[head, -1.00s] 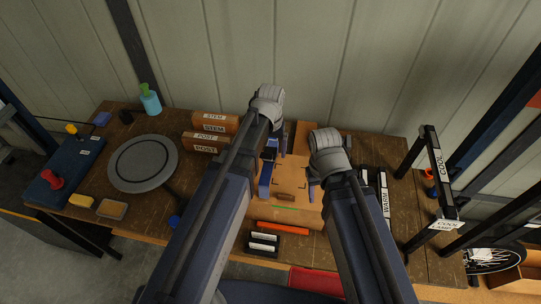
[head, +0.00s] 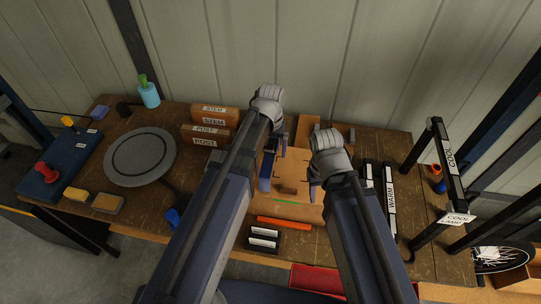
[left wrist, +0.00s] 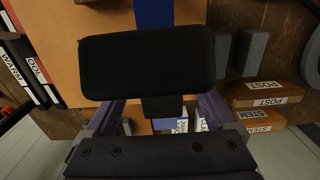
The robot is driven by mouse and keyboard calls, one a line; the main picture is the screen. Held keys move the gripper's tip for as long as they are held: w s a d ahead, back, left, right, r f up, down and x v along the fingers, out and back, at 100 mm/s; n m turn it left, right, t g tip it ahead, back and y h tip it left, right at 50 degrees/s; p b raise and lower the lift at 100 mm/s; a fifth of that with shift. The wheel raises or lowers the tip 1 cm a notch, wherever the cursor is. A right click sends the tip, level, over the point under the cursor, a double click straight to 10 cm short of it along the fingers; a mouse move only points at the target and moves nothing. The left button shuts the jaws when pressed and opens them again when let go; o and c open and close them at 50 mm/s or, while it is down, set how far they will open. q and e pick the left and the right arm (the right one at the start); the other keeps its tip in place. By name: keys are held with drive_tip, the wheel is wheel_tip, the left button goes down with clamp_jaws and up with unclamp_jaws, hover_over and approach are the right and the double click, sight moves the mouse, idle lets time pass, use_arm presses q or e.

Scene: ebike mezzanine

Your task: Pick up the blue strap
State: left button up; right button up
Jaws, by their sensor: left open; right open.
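The blue strap (left wrist: 154,14) shows in the left wrist view as a flat blue strip at the top, over the orange-brown board. In the head view my left gripper (head: 271,163) is low over the board's left side, where arm and fingers hide much of the strap. My right gripper (head: 314,188) is open over the board's right side.
The wooden board (head: 288,212) lies on the workbench. STEM and POST blocks (head: 208,128) and a grey round plate (head: 141,157) stand left. An orange bar (head: 283,223) lies in front.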

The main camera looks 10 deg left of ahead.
sight(271, 155)
use_arm(q)
wheel_tip(271, 155, down, 3)
drive_tip(key=shift+f+b, duration=0.1)
drive_tip(key=shift+b, duration=1)
use_arm(e)
wheel_tip(271, 155, down, 3)
use_arm(q)
clamp_jaws()
